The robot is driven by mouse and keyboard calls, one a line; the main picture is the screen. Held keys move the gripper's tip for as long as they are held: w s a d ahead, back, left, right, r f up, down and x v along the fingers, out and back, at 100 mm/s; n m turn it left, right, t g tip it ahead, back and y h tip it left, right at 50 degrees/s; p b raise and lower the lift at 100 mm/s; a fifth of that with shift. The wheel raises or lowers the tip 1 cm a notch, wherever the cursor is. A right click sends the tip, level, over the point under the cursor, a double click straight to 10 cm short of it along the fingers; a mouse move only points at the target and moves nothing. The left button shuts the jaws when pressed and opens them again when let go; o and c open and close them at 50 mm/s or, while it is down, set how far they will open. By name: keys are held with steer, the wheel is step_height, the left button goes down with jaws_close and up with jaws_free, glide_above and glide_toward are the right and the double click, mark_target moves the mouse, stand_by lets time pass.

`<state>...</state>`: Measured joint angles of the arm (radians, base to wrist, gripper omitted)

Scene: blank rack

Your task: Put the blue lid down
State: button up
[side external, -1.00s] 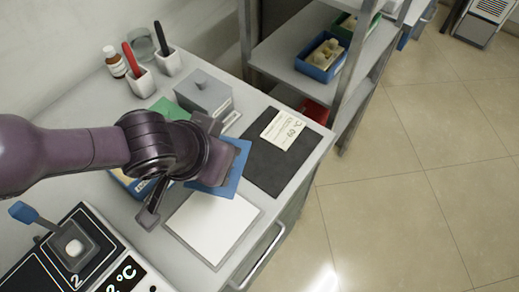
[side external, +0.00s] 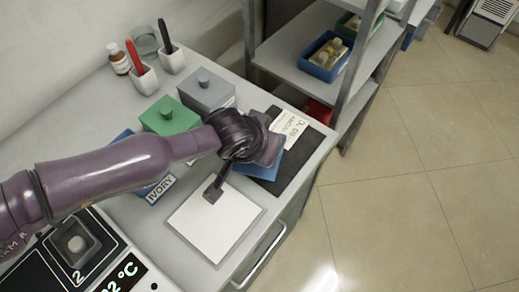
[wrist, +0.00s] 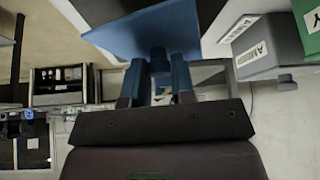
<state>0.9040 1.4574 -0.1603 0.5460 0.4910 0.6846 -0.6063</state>
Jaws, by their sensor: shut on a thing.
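The blue lid (side external: 262,166) is a flat square plate. My gripper (side external: 268,150) is shut on it above the dark mat (side external: 311,152), near the mat's left half. I cannot tell whether the lid touches the mat. In the wrist view the lid (wrist: 150,32) is tilted in the picture, and its knob sits between the two fingers of my gripper (wrist: 158,78). A blue box labelled IVORY (side external: 160,189) stands left of the white pad, and my arm hides most of it.
A green-lidded box (side external: 168,116) and a grey-lidded box (side external: 206,90) stand behind my arm. A printed card (side external: 289,124) lies on the mat's far part. A white pad (side external: 215,226) lies in front. Pen cups (side external: 144,80) and a bottle (side external: 118,60) stand at the back.

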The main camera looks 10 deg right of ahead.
steer(key=shift+f, duration=1.5)
steer(key=shift+f, duration=0.15)
steer(key=o, duration=0.9)
steer(key=shift+v, duration=1.05)
steer(key=v, duration=1)
